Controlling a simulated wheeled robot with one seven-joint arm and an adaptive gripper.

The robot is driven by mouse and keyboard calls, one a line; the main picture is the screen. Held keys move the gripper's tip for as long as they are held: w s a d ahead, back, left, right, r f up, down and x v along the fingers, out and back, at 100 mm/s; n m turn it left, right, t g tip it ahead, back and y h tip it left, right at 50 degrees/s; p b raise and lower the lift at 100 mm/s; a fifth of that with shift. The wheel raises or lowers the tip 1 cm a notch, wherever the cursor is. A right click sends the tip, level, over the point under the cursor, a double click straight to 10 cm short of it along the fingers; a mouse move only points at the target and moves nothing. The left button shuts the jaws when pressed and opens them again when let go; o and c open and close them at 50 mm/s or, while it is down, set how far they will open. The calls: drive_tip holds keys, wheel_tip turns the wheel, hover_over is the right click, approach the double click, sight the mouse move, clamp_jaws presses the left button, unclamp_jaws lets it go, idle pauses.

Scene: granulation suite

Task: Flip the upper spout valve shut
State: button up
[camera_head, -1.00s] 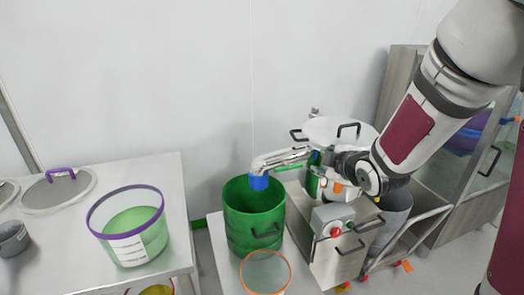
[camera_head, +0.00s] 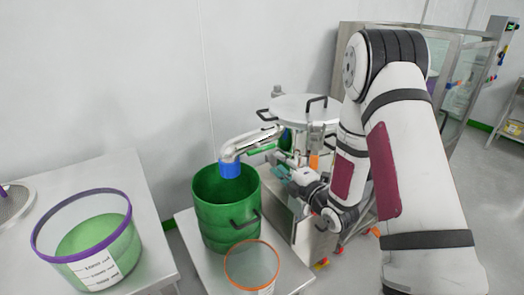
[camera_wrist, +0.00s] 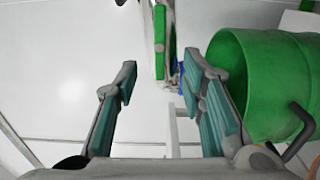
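A silver spout pipe (camera_head: 248,140) comes off the machine and ends in a blue sleeve (camera_head: 230,169) over the green drum (camera_head: 225,215). A slim green valve handle (camera_head: 262,149) lies along the pipe. In the wrist view a green bar (camera_wrist: 159,42), seemingly this handle, shows beyond the fingertips, beside the pipe. My gripper (camera_head: 284,172) is at the right of the spout, a little below the handle. In the wrist view my gripper (camera_wrist: 160,88) is open, its teal pads wide apart with nothing between them. Whether the handle is the upper valve's cannot be told.
The green drum (camera_wrist: 262,75) stands close to the right finger in the wrist view. A clear orange-rimmed tub (camera_head: 252,265) is in front of the drum. A purple-rimmed tub (camera_head: 92,243) stands on the left table. The white-lidded machine (camera_head: 305,108) is behind my gripper.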

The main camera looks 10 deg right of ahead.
sight(263, 150)
drive_tip(key=x, duration=1)
drive_tip(key=shift+w+a, duration=0.15)
drive_tip(key=shift+w, duration=0.1)
drive_tip(key=shift+c, duration=0.6)
drive_tip(key=shift+f, duration=0.1)
clamp_jaws()
